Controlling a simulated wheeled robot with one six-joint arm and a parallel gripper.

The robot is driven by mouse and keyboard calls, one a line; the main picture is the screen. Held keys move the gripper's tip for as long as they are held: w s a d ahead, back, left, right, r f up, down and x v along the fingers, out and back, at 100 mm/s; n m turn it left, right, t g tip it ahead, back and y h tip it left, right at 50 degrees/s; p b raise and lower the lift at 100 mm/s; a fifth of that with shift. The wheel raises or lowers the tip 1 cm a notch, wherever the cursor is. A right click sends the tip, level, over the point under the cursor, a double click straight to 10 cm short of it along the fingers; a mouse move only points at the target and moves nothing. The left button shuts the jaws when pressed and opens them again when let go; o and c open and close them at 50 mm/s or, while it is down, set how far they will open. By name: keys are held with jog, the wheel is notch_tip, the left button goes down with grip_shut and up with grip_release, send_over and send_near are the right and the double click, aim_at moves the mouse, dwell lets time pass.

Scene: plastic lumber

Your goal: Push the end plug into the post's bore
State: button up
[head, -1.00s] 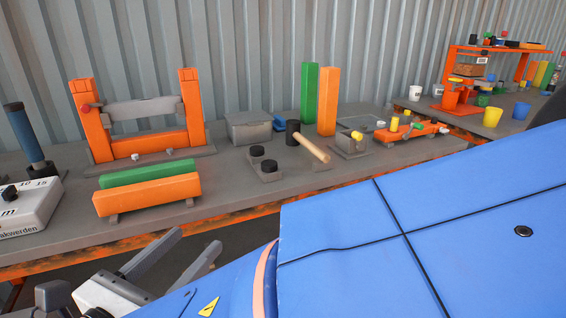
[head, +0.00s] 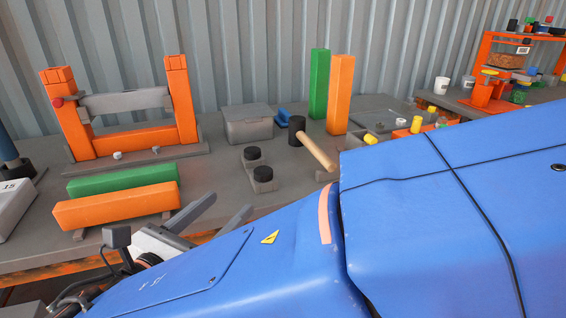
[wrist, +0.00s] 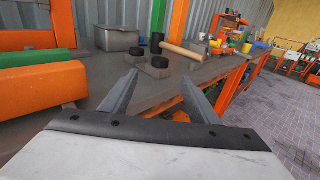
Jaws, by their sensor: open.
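An orange post (head: 117,205) and a green post (head: 124,179) lie on the bench at left. Their bores cannot be made out.
A mallet (head: 316,150) lies right of the plugs. A green post (head: 319,84) and an orange post (head: 340,95) stand behind it. A grey lidded box (head: 248,124) and an orange frame (head: 186,105) stand at the back. My blue arm hides the bench's right front.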

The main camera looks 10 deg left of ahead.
aim_at(258, 176)
jog(key=x, duration=0.7)
jog(key=shift+w+d, duration=0.1)
jog(key=shift+w, duration=0.2)
jog(key=shift+x, duration=2.7)
jog(key=shift+s+d+r, duration=0.1)
jog(key=shift+r, duration=0.05)
jog(key=c, duration=1.1)
